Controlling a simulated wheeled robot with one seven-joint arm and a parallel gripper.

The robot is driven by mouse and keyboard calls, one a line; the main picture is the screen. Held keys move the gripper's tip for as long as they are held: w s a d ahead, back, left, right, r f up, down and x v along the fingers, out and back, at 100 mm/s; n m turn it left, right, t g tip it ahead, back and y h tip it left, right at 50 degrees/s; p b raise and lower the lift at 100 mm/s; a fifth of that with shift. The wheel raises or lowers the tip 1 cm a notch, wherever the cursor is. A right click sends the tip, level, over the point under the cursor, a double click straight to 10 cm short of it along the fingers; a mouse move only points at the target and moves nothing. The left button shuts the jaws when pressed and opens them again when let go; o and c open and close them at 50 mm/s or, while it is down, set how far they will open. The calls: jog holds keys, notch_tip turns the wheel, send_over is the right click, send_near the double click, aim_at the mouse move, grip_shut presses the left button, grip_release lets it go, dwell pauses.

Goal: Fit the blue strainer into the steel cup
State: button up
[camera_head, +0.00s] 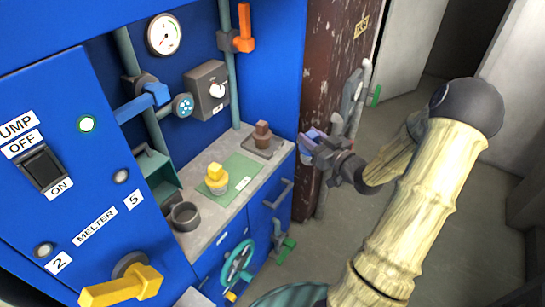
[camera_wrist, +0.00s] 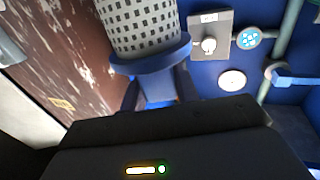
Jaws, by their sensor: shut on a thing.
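My gripper (camera_head: 325,148) is shut on the blue strainer (camera_head: 311,139), out past the right end of the counter, in front of the brown rusty panel. In the wrist view the strainer (camera_wrist: 146,30) shows a grey perforated basket and a blue collar, with the gripper fingers (camera_wrist: 158,92) on both sides of the blue part below the collar. The steel cup (camera_head: 184,216) appears to be the dark grey round cup near the counter's front left. It looks open at the top and stands well apart from the strainer.
A yellow piece (camera_head: 216,178) stands on a green mat (camera_head: 242,164) mid-counter. A brown piece (camera_head: 262,133) sits on a small tray (camera_head: 275,150) at the right end. Pipes, a blue spout (camera_head: 150,100) and a grey switch box (camera_head: 207,90) line the wall behind.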

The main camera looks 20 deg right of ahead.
jog(key=w+d+r+m+h+p, duration=0.1)
jog(key=d+m+h, duration=0.2)
jog(key=d, duration=0.4)
jog(key=w+d+r+m+h+p, duration=0.1)
jog(key=d+m+h, duration=0.2)
jog(key=d+h, duration=0.3)
jog(key=shift+w+d+r, duration=0.25)
jog(key=shift+d+r, duration=0.05)
jog(key=shift+d, duration=0.5)
